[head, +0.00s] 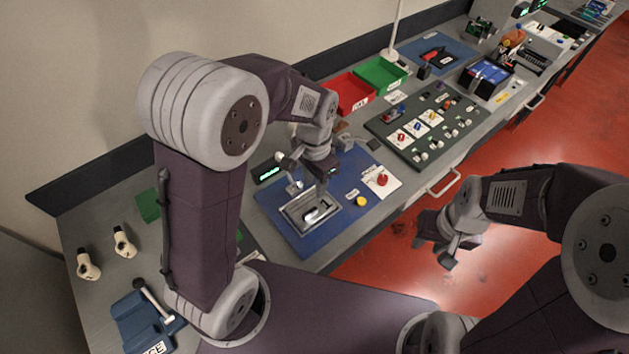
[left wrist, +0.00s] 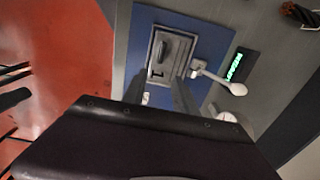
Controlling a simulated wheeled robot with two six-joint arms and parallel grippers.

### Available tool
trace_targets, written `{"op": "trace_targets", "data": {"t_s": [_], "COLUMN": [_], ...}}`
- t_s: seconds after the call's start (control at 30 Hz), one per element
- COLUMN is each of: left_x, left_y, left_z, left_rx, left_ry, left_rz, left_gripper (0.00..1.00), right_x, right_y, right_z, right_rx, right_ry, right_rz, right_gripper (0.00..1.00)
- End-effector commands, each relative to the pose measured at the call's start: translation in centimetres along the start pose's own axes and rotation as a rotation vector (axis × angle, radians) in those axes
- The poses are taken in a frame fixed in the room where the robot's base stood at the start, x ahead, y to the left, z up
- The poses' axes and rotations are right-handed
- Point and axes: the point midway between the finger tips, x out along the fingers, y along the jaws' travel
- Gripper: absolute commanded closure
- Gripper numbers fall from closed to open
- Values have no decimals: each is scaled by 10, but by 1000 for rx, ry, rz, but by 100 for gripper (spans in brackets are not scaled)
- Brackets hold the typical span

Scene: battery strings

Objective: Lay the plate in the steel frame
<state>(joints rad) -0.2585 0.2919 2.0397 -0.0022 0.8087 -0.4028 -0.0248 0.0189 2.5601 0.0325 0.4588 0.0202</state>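The steel frame (head: 289,212) is a shallow rectangular tray on a blue mat (head: 285,231); it also shows in the left wrist view (left wrist: 152,56). A small bright piece (head: 313,216) lies inside it; in the left wrist view a grey shape with a dark edge (left wrist: 163,49) shows there. I cannot tell whether this is the plate, and no other plate is clear to see. My left gripper (head: 321,187) is above the frame, fingers apart, with nothing visible between them (left wrist: 160,97). My right gripper (head: 431,251) is open and empty over the floor, away from the bench.
A white-knobbed lever (left wrist: 220,82) stands beside the frame, near a green-lit display (left wrist: 236,65). A yellow button (head: 361,201) and a red button (head: 382,180) lie to the right. Red (head: 352,92) and green (head: 380,74) bins and a switch panel (head: 425,125) stand farther back.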

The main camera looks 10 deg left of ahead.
Motion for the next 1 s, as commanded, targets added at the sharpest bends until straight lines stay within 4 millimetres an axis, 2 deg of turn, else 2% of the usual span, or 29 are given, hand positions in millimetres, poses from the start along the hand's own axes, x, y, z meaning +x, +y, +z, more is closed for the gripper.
{"op": "trace_targets", "data": {"t_s": [0.17, 0.4, 0.5, 1.0], "left_x": [-2, 18, 22, 23], "left_y": [-2, -8, -6, -6], "left_z": [6, 93, 109, 110], "left_rx": [-34, -569, -678, -687], "left_ry": [4, 85, 104, 105], "left_rz": [-1, -13, -15, -15], "left_gripper": [66, 66, 66, 66], "right_x": [0, 0, 0, 0], "right_y": [0, 0, 0, 0], "right_z": [0, 0, 0, 0], "right_rx": [0, 0, 0, 0], "right_ry": [0, 0, 0, 0], "right_rz": [0, 0, 0, 0], "right_gripper": [66, 66, 66, 66]}}
